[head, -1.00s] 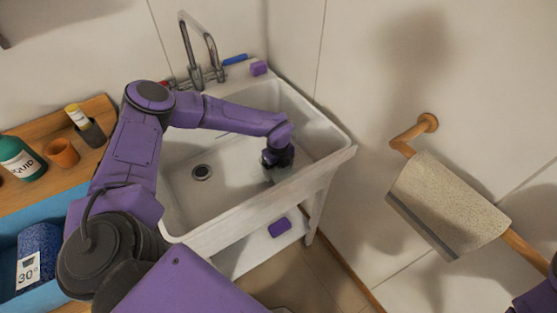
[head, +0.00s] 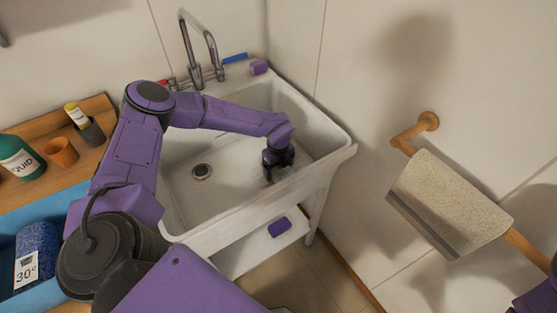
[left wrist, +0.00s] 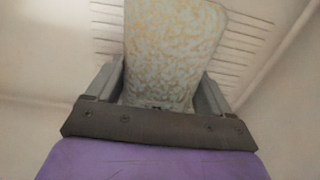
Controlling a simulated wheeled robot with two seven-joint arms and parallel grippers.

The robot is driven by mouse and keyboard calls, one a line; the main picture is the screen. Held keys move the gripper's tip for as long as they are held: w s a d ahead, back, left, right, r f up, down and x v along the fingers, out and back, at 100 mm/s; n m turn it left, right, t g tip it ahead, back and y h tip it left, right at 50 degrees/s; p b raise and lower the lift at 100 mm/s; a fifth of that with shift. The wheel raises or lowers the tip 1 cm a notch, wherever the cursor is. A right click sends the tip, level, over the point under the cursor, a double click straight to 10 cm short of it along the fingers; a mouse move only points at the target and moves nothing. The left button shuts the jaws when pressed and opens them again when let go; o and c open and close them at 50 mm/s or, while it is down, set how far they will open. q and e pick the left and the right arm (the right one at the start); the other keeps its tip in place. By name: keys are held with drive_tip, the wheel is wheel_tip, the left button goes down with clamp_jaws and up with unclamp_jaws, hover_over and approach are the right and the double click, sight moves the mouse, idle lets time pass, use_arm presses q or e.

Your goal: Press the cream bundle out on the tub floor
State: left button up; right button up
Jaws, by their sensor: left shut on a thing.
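The cream bundle (left wrist: 172,48) shows in the left wrist view as a pale cloth with a yellowish mottled pattern. It sits between the two grey fingers of my left gripper (left wrist: 165,92), which is shut on it. In the head view my left gripper (head: 278,170) points down inside the white tub (head: 225,195), right of the drain. The bundle is mostly hidden there behind the gripper. Whether it touches the tub floor is hard to tell. My right gripper is not in view; only a bit of purple arm shows at the lower right.
The drain (head: 202,172) is left of the gripper. The tap (head: 200,55) stands at the back rim, beside a purple block (head: 259,68) and a blue item (head: 235,59). A beige towel (head: 450,203) hangs on a wooden rail at right. Bare tub floor lies around the drain.

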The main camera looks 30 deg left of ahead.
use_arm(q)
drive_tip(key=shift+f+b, duration=0.3)
drive_tip(key=shift+f, duration=0.05)
drive_tip(key=shift+f+b, duration=0.1)
drive_tip(key=shift+b, duration=0.35)
idle(1.2)
drive_tip(key=shift+s+b, duration=0.15)
drive_tip(key=shift+b, duration=0.25)
idle(1.4)
idle(0.8)
drive_tip(key=shift+b, duration=0.6)
idle(1.0)
wheel_tip(320, 180, up, 15)
drive_tip(key=p, duration=1)
